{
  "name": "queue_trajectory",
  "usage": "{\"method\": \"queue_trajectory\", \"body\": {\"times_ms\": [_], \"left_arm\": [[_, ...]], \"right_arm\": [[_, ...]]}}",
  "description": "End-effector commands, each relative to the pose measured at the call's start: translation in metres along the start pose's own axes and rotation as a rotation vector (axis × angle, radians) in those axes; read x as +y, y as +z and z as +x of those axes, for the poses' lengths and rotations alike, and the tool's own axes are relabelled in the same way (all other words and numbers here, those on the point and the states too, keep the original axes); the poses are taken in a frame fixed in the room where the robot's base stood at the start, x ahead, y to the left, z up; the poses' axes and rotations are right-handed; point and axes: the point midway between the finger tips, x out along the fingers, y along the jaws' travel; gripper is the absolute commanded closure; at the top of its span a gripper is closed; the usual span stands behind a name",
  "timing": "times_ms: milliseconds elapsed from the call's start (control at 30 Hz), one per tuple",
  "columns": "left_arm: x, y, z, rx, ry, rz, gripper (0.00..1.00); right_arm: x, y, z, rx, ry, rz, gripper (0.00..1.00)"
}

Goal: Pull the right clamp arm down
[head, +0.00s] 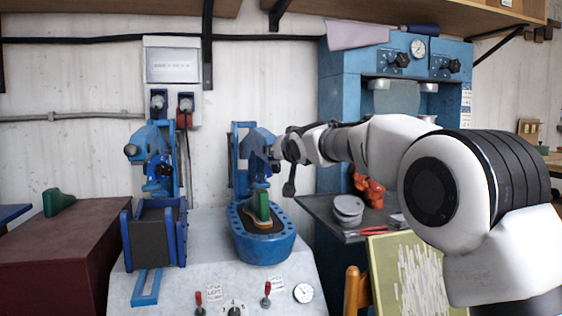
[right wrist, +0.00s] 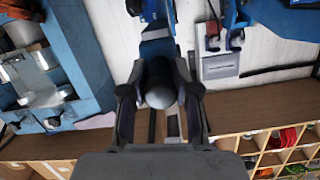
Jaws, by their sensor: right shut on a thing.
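The right clamp arm (head: 262,141) is blue and stands on the right press above an oval blue bed (head: 262,250). A green last (head: 263,207) stands on a tan sole in that bed, beneath the clamp head. My right gripper (right wrist: 160,88) is shut on the clamp arm's dark handle with a rounded grey end (right wrist: 160,97), between its two fingers. In the head view my right gripper (head: 284,152) reaches the clamp arm from the right, and its fingertips are partly hidden. My left gripper is not in view.
A similar blue left press (head: 152,150) stands beside it with a dark padded box. A blue cabinet machine (head: 345,95) stands behind my right arm. A dark tray (head: 325,213) holds grey discs and a red-handled tool.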

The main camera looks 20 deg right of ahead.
Motion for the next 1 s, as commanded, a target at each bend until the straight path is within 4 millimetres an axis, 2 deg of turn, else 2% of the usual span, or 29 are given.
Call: {"method": "queue_trajectory", "body": {"times_ms": [33,500,533,567,867,1000], "left_arm": [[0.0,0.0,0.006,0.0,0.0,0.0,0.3],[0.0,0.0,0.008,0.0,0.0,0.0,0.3],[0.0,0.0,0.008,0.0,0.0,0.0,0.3],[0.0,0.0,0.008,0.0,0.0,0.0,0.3],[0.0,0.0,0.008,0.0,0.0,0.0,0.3],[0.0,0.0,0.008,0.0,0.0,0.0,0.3]], "right_arm": [[0.001,0.008,0.002,-0.003,0.001,0.0,1.0],[0.002,0.015,0.005,-0.013,0.004,-0.001,1.0],[0.002,0.015,0.005,-0.013,0.004,-0.001,0.6],[0.002,0.015,0.005,-0.013,0.004,-0.001,0.49],[0.001,0.009,0.003,-0.001,0.001,0.0,0.48],[0.002,0.007,-0.008,0.001,0.002,-0.002,0.48]]}}
